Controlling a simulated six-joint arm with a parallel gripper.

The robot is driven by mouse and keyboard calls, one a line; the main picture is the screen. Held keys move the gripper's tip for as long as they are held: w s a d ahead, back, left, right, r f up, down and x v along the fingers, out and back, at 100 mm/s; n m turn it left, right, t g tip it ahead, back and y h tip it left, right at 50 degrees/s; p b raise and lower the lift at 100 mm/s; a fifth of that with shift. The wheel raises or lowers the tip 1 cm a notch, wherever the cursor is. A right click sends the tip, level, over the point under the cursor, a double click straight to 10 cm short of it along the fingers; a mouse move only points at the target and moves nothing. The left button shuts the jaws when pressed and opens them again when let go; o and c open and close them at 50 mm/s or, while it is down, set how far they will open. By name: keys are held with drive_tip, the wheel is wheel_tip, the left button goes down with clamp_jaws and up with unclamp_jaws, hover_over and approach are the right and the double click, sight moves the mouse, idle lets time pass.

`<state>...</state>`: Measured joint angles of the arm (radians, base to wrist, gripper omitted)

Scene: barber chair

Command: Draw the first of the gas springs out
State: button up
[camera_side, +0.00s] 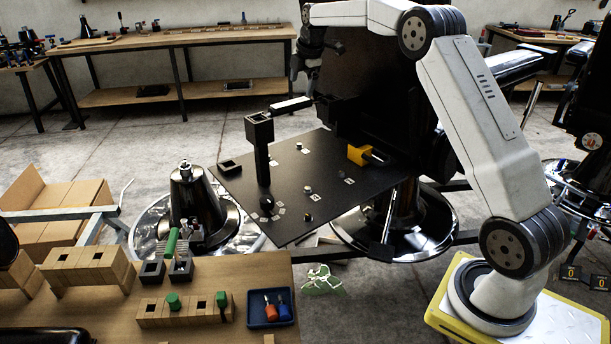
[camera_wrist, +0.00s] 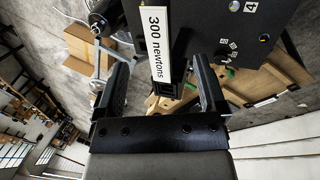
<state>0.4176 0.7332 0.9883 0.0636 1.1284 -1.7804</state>
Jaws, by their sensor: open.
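A black panel (camera_side: 300,215) lies tilted beside the dark chair part. A black upright post (camera_side: 262,160) with a square open top stands on it, and I cannot tell if it is a gas spring or its holder. A white label (camera_side: 290,106) sits beside the post's top; in the wrist view the label (camera_wrist: 156,42) reads "300 newtons". My gripper (camera_side: 305,72) is above and a little right of the label, open and empty. In the wrist view the label and a black square end (camera_wrist: 167,89) lie between the two fingers, apart from both.
A yellow block (camera_side: 360,155) and a small square black socket (camera_side: 229,168) are on the panel, with several small knobs and tags. A wooden bench (camera_side: 100,315) at the lower left holds wooden blocks and a blue tray (camera_side: 270,318). Open floor lies behind the panel.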

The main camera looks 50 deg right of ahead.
sight(298, 101)
drive_tip(key=shift+x, duration=3.35)
drive_tip(key=shift+c, duration=0.2)
drive_tip(key=shift+s, duration=0.1)
clamp_jaws()
drive_tip(key=shift+r, duration=0.15)
drive_tip(key=shift+r, duration=1.65)
drive_tip(key=shift+r, duration=0.15)
